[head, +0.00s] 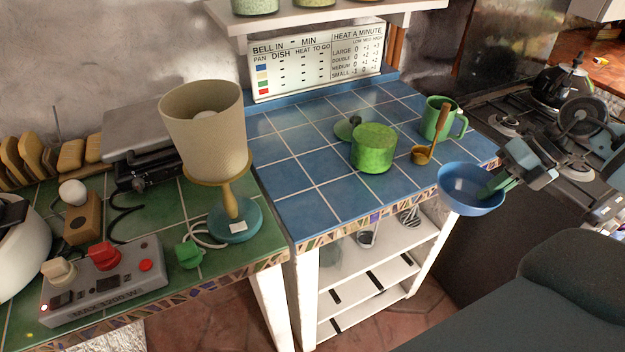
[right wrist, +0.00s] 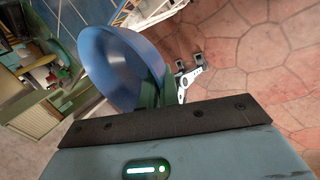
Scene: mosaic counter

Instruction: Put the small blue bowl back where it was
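The small blue bowl (head: 463,194) hangs in the air at the right corner of the blue-tiled counter, its open side up in the head view. My right gripper (head: 492,189) reaches it from the right and is shut on its rim, with a green finger showing inside the bowl. In the right wrist view the bowl (right wrist: 112,62) appears tilted in front of the gripper (right wrist: 148,97), with floor beyond it. My left gripper does not show in either view.
The blue-tiled counter (head: 310,172) holds a green pot (head: 373,150), a green lid (head: 351,129), a green mug (head: 434,118) and a copper ladle (head: 424,156). Its front left is clear. A lamp (head: 205,130) stands left. A stove (head: 510,120) with a kettle (head: 563,86) is at right.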

